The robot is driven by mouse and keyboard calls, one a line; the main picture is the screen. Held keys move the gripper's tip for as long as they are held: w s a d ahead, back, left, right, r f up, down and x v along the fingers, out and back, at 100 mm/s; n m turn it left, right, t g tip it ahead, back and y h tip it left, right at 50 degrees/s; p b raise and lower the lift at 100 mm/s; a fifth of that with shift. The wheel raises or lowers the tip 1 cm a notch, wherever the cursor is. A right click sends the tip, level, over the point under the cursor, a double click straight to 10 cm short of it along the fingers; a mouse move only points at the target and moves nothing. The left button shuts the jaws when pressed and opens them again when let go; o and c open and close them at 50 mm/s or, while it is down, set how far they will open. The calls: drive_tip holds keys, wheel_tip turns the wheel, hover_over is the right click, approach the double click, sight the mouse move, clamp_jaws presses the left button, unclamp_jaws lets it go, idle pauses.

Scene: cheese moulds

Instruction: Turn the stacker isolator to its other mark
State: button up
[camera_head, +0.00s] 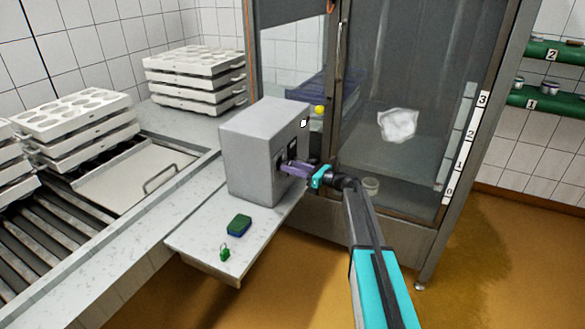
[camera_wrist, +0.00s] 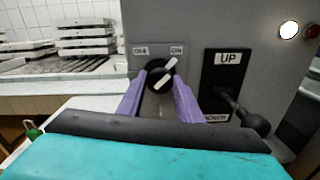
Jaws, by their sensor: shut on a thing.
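The stacker isolator is a round black knob (camera_wrist: 161,75) with a white pointer bar, on the front of a grey control box (camera_head: 248,150). In the wrist view the bar is slanted, its upper end up and right toward the ON label (camera_wrist: 177,50). The OFF label (camera_wrist: 140,50) is at the upper left. My gripper (camera_wrist: 160,82) has its purple fingers on either side of the knob and is shut on it. In the head view my gripper (camera_head: 288,167) reaches the box's right-hand face, and the knob is mostly hidden there.
Right of the knob is a black UP/DOWN plate (camera_wrist: 228,58) with a ball-ended lever (camera_wrist: 257,124). A green and blue block (camera_head: 238,225) and a green padlock (camera_head: 224,254) lie on the shelf before the box. A glazed cabinet (camera_head: 410,150) stands behind my arm.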

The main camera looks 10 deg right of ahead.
drive_tip(key=shift+f+n+b, duration=0.15)
drive_tip(key=shift+n+b, duration=0.15)
drive_tip(key=shift+b, duration=0.45)
drive_tip(key=n+b, duration=0.9)
drive_tip(key=b, duration=0.2)
drive_tip(key=n+b, duration=0.8)
drive_tip(key=b, duration=0.4)
drive_tip(key=shift+s+a+f+n+g+y, duration=0.1)
drive_tip(key=shift+s+f+n+g+y, duration=0.1)
drive_tip(key=shift+n+g+y, duration=0.15)
drive_tip(key=shift+n, duration=0.25)
drive_tip(key=o, duration=1)
drive_tip(key=shift+r, duration=0.15)
drive_tip(key=shift+o, duration=0.2)
drive_tip(key=shift+w, duration=0.1)
